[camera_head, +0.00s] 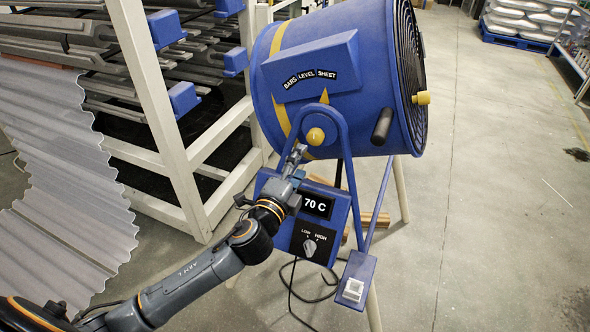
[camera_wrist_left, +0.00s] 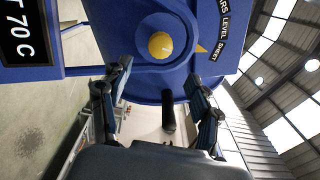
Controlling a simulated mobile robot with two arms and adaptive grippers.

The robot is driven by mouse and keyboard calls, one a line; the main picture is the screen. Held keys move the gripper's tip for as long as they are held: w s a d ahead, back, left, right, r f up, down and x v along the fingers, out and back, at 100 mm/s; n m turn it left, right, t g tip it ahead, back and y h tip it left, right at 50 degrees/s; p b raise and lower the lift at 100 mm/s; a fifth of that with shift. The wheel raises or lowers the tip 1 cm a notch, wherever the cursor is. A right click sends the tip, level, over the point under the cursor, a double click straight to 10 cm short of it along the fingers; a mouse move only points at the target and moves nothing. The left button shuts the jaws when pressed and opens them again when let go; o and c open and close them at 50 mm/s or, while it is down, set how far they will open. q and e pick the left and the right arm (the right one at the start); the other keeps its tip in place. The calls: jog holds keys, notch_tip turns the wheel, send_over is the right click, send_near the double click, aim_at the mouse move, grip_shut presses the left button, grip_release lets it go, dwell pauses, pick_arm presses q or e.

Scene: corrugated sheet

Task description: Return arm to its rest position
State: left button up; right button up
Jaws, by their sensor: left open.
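My left arm (camera_head: 200,275) reaches in from the lower left in the head view. Its gripper (camera_head: 296,158) is in front of the blue drum-shaped heater (camera_head: 300,40), just below and left of the yellow pivot knob (camera_head: 315,136). In the left wrist view the gripper (camera_wrist_left: 160,110) is open, its two fingers apart with nothing between them. The yellow knob (camera_wrist_left: 160,45) shows beyond the fingertips there. The control box with the 70 C display (camera_head: 317,206) and the LOW/HIGH dial (camera_head: 309,247) is right beside the wrist. My right gripper is not in view.
A corrugated sheet (camera_head: 60,190) stands at the left. A white rack (camera_head: 160,100) with dark parts is behind it. A blue pedal-like box with a white switch (camera_head: 353,289) is at the lower right of the heater. The concrete floor (camera_head: 490,200) on the right is mostly clear.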

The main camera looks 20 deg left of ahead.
pick_arm(q)
jog(key=shift+s, duration=1)
jog(key=s+a+f+n+g+y, duration=0.1)
jog(key=a+f+n+g, duration=0.15)
jog(key=f, duration=1.05)
jog(key=s+a+f+n+g, duration=0.1)
jog(key=a+f+n+g, duration=0.15)
jog(key=f, duration=0.95)
jog(key=s+a+f+n+g, duration=0.1)
jog(key=s+f+n+g, duration=0.1)
jog(key=s+f, duration=0.45)
jog(key=s+a+f+n+g, duration=0.1)
jog(key=s+f+g, duration=0.15)
jog(key=f, duration=0.75)
jog(key=s+d+f+n+g, duration=0.1)
jog(key=s+f, duration=0.5)
jog(key=s, duration=0.6)
jog(key=s+d+f+n+g, duration=0.1)
jog(key=s+f+n+g, duration=0.3)
jog(key=s+f, duration=0.3)
jog(key=s+d+f+n+g, duration=0.1)
jog(key=s+f, duration=0.5)
jog(key=s, duration=1.2)
jog(key=shift+d+f+n+g, duration=0.3)
jog(key=shift+n+g, duration=0.45)
jog(key=shift+n, duration=0.35)
